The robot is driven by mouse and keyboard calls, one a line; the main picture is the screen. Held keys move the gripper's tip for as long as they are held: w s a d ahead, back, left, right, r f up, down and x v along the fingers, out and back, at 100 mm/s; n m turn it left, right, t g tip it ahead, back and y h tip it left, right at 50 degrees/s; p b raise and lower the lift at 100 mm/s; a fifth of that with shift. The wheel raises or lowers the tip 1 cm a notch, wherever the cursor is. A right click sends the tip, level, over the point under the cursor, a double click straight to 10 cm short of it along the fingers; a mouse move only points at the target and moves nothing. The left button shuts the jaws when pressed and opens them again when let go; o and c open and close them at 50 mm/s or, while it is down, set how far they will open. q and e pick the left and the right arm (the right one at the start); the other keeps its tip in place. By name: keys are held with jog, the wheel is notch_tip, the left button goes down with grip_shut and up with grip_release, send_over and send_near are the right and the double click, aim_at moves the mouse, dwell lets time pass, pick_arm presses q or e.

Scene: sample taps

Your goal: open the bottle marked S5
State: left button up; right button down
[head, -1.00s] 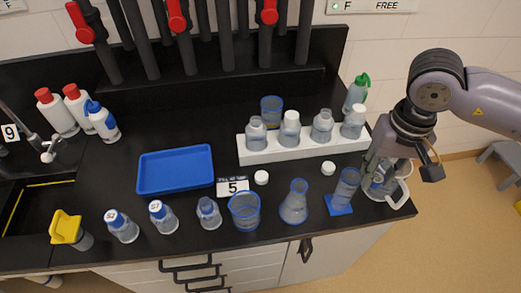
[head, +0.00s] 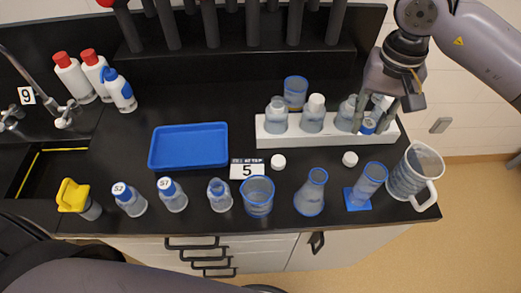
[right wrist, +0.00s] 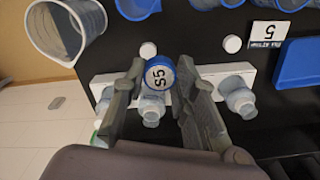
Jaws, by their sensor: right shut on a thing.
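The bottle marked S5 (right wrist: 159,77) shows its blue cap with a white S5 label in the right wrist view, between the two fingers of my right gripper (right wrist: 162,64). In the head view its blue and white top (head: 368,125) shows between the fingertips of my right gripper (head: 373,126), at the right end of the white rack. My right gripper is shut on this bottle. The bottle's body is mostly hidden below the cap and by the fingers. I cannot tell whether it touches the rack. My left gripper is out of view.
The white rack (head: 292,139) holds several clear bottles. Two loose white caps (head: 278,161) lie in front. A jug (head: 414,174) stands at the right edge, beside a cylinder (head: 367,184). A flask, a beaker and bottles line the front. A blue tray (head: 189,146) lies left.

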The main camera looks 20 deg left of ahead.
jog(key=r+b, duration=0.1)
jog(key=b, duration=0.1)
send_over(307, 166)
notch_tip(307, 166, down, 20)
jog(key=p, duration=0.5)
jog(key=shift+s+a+r, duration=0.1)
jog(key=shift+r, duration=0.1)
jog(key=shift+f, duration=0.1)
jog(key=shift+f, duration=0.2)
jog(key=c, duration=1.3)
grip_release()
jog(key=shift+r, duration=0.1)
